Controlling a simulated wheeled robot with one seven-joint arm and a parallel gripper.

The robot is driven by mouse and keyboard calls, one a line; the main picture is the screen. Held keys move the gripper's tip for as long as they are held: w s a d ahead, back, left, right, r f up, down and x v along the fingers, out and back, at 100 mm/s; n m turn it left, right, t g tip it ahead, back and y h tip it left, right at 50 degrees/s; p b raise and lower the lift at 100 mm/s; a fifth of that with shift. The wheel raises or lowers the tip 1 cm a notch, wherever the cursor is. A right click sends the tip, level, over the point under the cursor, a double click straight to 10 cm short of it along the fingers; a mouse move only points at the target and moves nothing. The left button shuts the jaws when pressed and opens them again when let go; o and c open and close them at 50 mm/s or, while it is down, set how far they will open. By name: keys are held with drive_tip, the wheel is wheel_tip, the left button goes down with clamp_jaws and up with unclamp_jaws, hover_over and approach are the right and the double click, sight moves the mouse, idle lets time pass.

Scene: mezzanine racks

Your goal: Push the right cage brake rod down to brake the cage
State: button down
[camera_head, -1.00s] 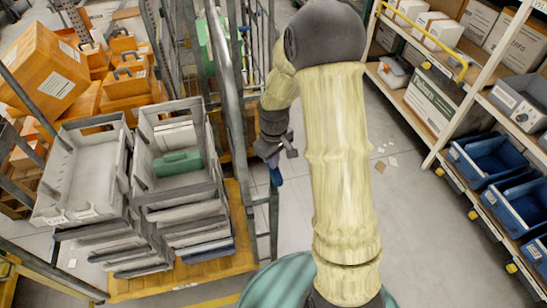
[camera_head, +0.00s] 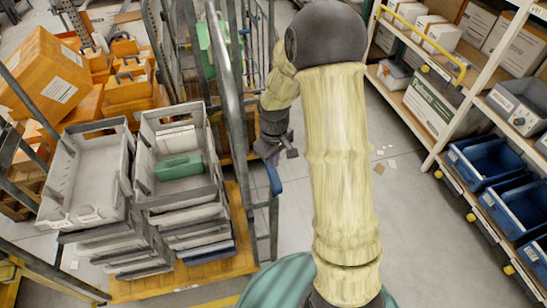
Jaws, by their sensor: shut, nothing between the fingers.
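The cage (camera_head: 236,120) is a grey tubular metal frame left of my arm. A short rod with a blue-purple end, apparently the right cage brake rod (camera_head: 274,180), shows by the cage's right side. My gripper (camera_head: 280,154) is dark and shut, with nothing between its fingers. It is just above the blue end in the picture; I cannot tell whether they touch. My forearm hides part of the cage's far right side.
Grey totes (camera_head: 92,178) and a stack holding a green case (camera_head: 178,167) stand on a wooden pallet (camera_head: 190,284) at left. Orange boxes (camera_head: 52,75) lie behind. A shelf rack with blue bins (camera_head: 480,162) stands at right. Floor right of my arm is mostly clear.

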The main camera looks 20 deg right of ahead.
wheel_tip(320, 180, up, 3)
drive_tip(key=shift+r+p, duration=0.1)
drive_tip(key=shift+p, duration=0.9)
drive_tip(key=s+r+m+t+b, duration=0.1)
drive_tip(key=s+r+m, duration=0.2)
drive_tip(key=s, duration=0.4)
drive_tip(key=s+r+m+t+b, duration=0.1)
drive_tip(key=s+r+m+b, duration=0.1)
drive_tip(key=s, duration=0.5)
drive_tip(key=shift+s+r+m+t, duration=0.2)
drive_tip(key=shift+r+m+t, duration=0.1)
drive_tip(key=shift+r+m, duration=0.25)
